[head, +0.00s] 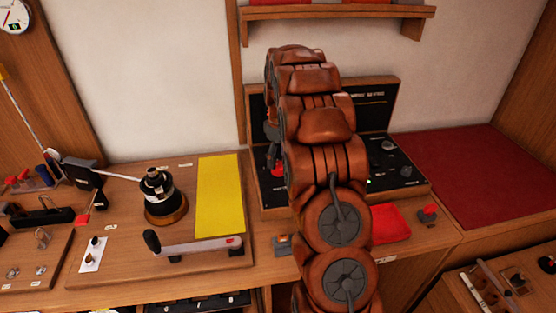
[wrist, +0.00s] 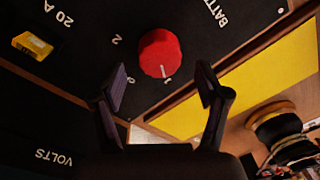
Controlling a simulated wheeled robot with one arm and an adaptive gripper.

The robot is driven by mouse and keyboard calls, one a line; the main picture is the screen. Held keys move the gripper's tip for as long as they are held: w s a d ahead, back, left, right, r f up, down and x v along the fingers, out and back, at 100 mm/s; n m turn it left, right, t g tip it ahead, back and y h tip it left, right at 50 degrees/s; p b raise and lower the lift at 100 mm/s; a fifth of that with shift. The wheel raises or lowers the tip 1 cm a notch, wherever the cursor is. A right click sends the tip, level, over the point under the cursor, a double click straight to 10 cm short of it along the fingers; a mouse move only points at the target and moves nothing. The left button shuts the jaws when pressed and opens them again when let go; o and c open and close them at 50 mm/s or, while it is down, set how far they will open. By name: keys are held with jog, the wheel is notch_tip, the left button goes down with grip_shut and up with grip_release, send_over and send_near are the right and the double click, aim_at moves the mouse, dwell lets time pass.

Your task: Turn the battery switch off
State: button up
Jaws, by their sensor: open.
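The battery switch is a round red knob (wrist: 159,53) on a dark panel (wrist: 75,55), beside lettering that begins "BATT". A white mark on the knob points toward the bottom of the wrist view, and small white numerals stand around it. Too small to read surely is the numeral the mark faces. My gripper (wrist: 162,88) is open and empty, its two dark fingertips apart, one on each side below the knob in the picture and not visibly touching it. In the head view the red knob (head: 277,169) shows at the panel's left, partly beside my arm, which hides much of the panel.
A yellow sheet (head: 219,195) lies on the wooden bench left of the panel, next to a dark winch-like drum (head: 161,195) and a handle (head: 195,246). A yellow 20 A fuse (wrist: 38,42) sits on the panel. A shelf (head: 337,13) hangs above.

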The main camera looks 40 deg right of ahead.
jog(key=shift+f, duration=1.25)
jog(key=c, duration=1.2)
